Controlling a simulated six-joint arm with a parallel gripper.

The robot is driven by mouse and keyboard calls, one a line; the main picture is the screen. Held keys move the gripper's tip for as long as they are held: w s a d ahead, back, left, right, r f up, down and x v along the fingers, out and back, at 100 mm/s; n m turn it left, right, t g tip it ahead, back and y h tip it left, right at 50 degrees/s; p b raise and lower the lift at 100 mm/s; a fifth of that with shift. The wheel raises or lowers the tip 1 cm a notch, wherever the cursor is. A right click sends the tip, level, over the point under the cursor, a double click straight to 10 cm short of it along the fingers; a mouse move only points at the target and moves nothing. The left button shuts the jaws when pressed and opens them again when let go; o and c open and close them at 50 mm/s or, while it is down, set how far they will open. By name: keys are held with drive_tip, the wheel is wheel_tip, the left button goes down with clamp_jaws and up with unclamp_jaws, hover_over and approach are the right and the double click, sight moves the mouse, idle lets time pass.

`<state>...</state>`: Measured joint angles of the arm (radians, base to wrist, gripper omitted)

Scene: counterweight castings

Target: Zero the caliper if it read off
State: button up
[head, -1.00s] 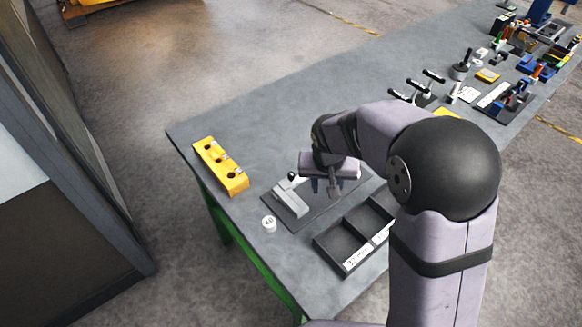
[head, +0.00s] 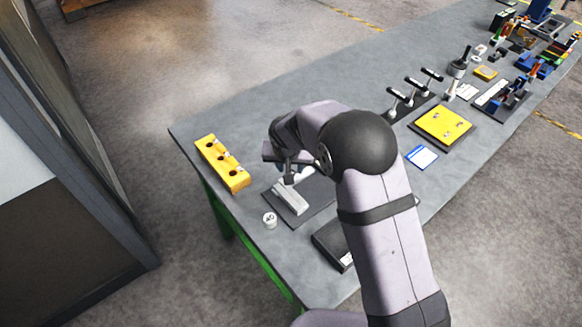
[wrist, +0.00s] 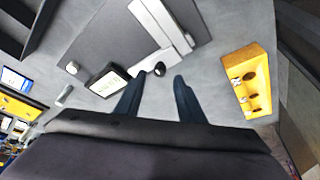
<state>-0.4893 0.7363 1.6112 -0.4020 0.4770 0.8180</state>
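A long light-grey metal piece, likely the caliper or its stand, lies on a dark mat (head: 322,204); its grey bar (head: 291,199) shows in the head view and its stepped bar (wrist: 166,25) in the wrist view. Beside it in the wrist view is a black box with a white face (wrist: 110,82), perhaps its display; the reading is too small to tell. A small black knob (wrist: 160,68) sits near the bar's end. My gripper (wrist: 165,75) is open, its fingertips apart on either side of the knob in the picture. I cannot tell its height above it.
A yellow block with holes (head: 222,164) stands left of the mat. A white "40" cylinder (head: 269,220) stands in front. A black tray (head: 326,247) is partly behind my arm. A yellow plate (head: 443,127) and several tools lie right.

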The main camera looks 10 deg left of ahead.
drive_tip(key=shift+p+x, duration=0.7)
drive_tip(key=shift+x, duration=1.15)
clamp_jaws()
